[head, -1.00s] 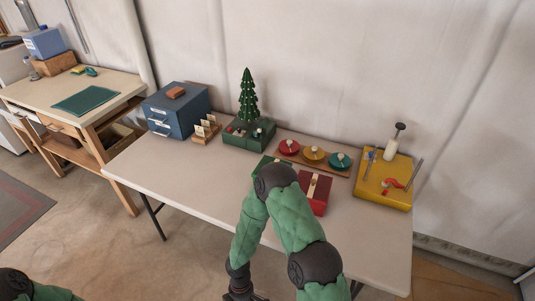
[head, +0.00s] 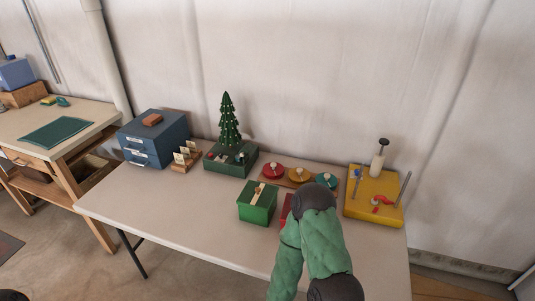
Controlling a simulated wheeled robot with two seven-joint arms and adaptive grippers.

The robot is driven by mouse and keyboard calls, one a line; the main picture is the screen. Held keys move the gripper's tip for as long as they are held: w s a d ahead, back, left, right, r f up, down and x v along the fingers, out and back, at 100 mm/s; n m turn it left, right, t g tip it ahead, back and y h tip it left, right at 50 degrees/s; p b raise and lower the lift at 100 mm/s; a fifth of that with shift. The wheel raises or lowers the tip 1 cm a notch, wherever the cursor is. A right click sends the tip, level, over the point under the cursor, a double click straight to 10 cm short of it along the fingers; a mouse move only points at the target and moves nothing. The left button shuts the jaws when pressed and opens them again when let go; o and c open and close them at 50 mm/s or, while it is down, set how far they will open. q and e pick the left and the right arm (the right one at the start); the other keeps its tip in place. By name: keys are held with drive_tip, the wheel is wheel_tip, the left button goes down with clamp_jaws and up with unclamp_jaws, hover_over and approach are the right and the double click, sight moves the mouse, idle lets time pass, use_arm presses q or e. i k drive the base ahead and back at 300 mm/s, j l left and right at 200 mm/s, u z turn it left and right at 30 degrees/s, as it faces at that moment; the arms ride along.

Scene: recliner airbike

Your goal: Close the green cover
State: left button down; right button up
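A green box (head: 257,207) stands near the middle of the white table. A pale strip runs across its top, and I cannot tell whether its top is open or shut. A round teal-green lid with a pale knob (head: 327,180) sits at the right end of a wooden board, beside a yellow lid (head: 299,174) and a red lid (head: 273,170). My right arm rises in front of the table, its bent joint close to the teal lid. Neither gripper shows; my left arm is only a dark bit at the lower left corner.
A red box (head: 285,208) is mostly hidden behind my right arm. A green tray with a small tree (head: 230,158), a blue drawer cabinet (head: 155,139) and a yellow base with tools (head: 374,197) stand around. The table's left front (head: 165,205) is clear.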

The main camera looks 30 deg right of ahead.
sight(245, 149)
drive_tip(key=i+z, duration=0.2)
drive_tip(key=z, duration=0.2)
drive_tip(key=i+j+z, duration=0.15)
drive_tip(key=z, duration=0.25)
drive_tip(key=i+j+z, duration=0.15)
drive_tip(key=z, duration=0.25)
